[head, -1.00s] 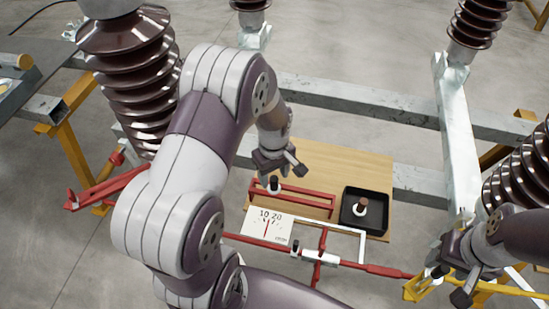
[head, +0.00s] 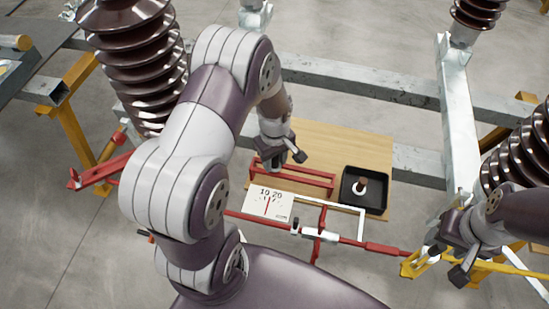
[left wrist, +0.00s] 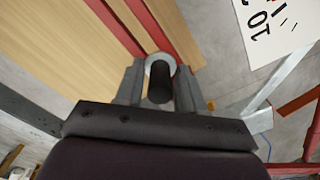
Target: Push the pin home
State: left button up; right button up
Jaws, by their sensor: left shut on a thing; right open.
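My left gripper (head: 283,160) is over the red two-rail rack (head: 318,182) on the wooden board. In the left wrist view its fingers (left wrist: 158,88) are shut on a black-handled pin (left wrist: 159,84) with a pale round collar. The collar is by the red rails; I cannot tell whether it rests on them. The pin is mostly hidden in the head view. Another black pin (head: 295,226) stands at the red linkage (head: 345,241). A brown-topped piece with a pale collar (head: 360,188) is in the black tray (head: 377,203). My right gripper (head: 447,262) is open near a yellow bar.
A white scale card (head: 262,206) marked 10 and 20 lies at the board's front left. The red linkage and a white bar frame cross in front of the board. Metal beams (head: 365,110) and large brown insulators (head: 135,70) stand around. The right part of the board has some free room.

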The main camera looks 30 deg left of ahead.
pick_arm(q)
jog(key=shift+r+p, duration=2.55)
jog(key=shift+r, duration=0.45)
jog(key=shift+r, duration=0.1)
